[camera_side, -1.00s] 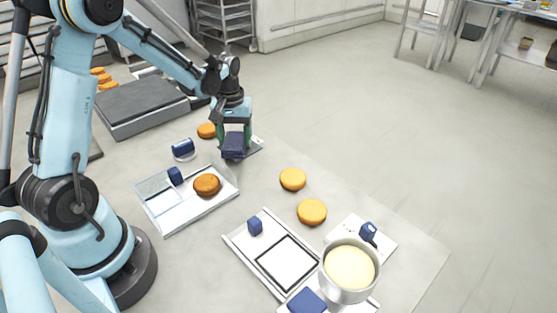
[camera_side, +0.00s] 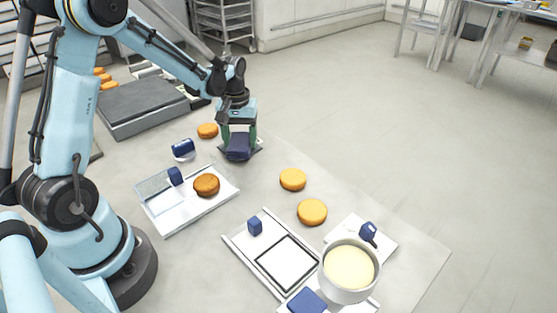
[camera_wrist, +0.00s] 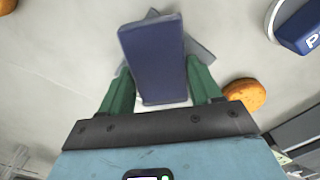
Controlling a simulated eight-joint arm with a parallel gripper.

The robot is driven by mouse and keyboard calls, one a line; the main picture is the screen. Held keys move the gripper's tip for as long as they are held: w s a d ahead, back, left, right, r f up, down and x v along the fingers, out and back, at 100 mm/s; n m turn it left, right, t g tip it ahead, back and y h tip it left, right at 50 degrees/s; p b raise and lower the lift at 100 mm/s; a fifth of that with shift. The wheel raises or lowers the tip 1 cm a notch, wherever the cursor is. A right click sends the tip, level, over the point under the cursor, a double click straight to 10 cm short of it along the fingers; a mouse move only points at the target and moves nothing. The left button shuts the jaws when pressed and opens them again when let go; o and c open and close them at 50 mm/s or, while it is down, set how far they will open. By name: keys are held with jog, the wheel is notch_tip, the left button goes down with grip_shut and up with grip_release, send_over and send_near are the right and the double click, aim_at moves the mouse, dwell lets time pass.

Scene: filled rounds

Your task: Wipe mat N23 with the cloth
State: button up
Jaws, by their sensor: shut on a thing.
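My gripper (camera_side: 238,138) is shut on a dark blue folded cloth (camera_side: 238,150), which also fills the space between the green fingers in the wrist view (camera_wrist: 153,60). The cloth is over a small dark grey mat (camera_side: 257,149) at the far end of the work area. Corners of the mat stick out from behind the cloth in the wrist view (camera_wrist: 200,50). The cloth hides most of the mat, and I cannot read a label N23 on it. The cloth is low at the mat; whether it presses on it I cannot tell.
An orange-brown round (camera_side: 207,131) and a blue roller-like thing (camera_side: 183,148) lie close to my gripper. A tray (camera_side: 160,219) with a browner round (camera_side: 206,185) is nearer. Two rounds (camera_side: 293,179), a framed tray (camera_side: 243,249) and a cream-filled pot (camera_side: 349,268) stand to the right.

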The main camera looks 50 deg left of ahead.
jog(key=shift+w+a, duration=0.2)
jog(key=shift+a, duration=0.2)
jog(key=shift+r, duration=3.05)
jog(key=shift+d, duration=0.1)
